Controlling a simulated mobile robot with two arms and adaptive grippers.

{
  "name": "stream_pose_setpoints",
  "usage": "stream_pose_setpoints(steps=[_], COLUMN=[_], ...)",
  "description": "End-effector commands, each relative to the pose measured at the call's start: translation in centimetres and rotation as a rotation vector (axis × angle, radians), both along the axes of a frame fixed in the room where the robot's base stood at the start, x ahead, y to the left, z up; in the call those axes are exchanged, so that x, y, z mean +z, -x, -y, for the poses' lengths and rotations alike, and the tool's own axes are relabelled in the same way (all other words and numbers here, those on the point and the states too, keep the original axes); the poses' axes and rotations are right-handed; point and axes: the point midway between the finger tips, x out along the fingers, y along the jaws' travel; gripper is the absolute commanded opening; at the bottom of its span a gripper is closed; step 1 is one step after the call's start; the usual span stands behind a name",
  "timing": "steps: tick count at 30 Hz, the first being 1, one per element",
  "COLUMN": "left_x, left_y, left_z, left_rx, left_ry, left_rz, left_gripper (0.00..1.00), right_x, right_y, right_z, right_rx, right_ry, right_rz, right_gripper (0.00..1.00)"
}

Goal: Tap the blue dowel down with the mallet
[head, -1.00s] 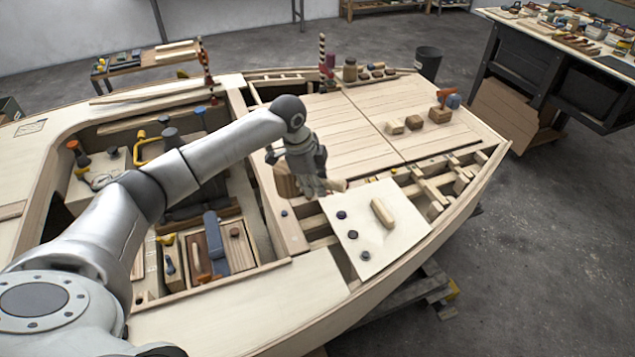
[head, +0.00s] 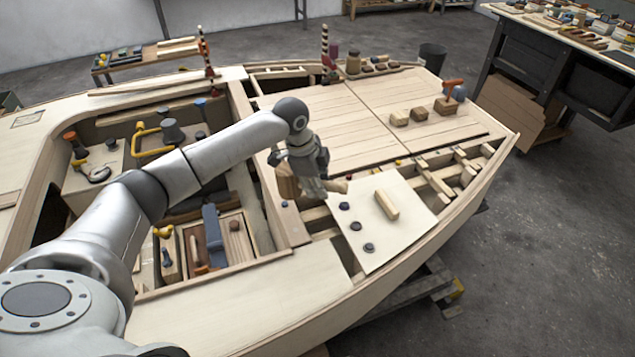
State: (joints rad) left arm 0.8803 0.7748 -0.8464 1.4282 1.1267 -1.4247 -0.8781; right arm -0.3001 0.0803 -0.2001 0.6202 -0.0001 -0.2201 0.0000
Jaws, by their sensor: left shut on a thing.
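My left gripper (head: 313,184) is shut on the mallet. The mallet's brown wooden head (head: 287,183) shows left of the fingers, and a pale handle end (head: 338,186) sticks out to the right. The mallet appears to be above the hull's frame, though its exact height is hard to tell. A small dark blue dowel top (head: 344,206) is on the pale panel, just below and right of the gripper, apart from the mallet. A smaller blue spot (head: 284,203) is on the beam below the mallet head. My right gripper is out of view.
Two darker round tops (head: 356,226) (head: 369,246) and a loose wooden block (head: 387,205) are on the pale panel (head: 405,232). Wooden blocks (head: 399,118) stand on the planked deck. A tool compartment (head: 238,262) lies left. Open frame slots lie right of the panel.

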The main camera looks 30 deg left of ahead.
Motion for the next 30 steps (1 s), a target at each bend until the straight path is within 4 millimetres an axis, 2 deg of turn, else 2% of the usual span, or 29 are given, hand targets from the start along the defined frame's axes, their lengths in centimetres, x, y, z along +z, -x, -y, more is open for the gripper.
stream_pose_setpoints(steps=[2,14,17,20,21,26,30], left_x=[0.3,-0.3,-2.3,-5.5,-4.6,-3.6,-1.7], left_y=[0.0,0.0,0.0,0.1,-0.1,-0.1,0.0], left_z=[0.0,0.0,0.0,0.1,0.0,0.0,0.0], left_rx=[0.0,0.0,0.001,0.001,0.0,0.0,0.0], left_ry=[0.001,0.0,0.0,0.001,0.001,0.001,0.001], left_rz=[0.0,0.001,-0.001,-0.003,0.003,0.002,0.002], left_gripper=[0.0,0.0,0.0,0.0,0.0,0.0,0.0], right_x=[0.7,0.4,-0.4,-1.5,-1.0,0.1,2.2], right_y=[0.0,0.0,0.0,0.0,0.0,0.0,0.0], right_z=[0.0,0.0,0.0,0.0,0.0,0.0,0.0], right_rx=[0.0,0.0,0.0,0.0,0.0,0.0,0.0], right_ry=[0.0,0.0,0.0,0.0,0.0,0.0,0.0], right_rz=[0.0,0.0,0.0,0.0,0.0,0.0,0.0], right_gripper=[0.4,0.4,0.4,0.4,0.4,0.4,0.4])
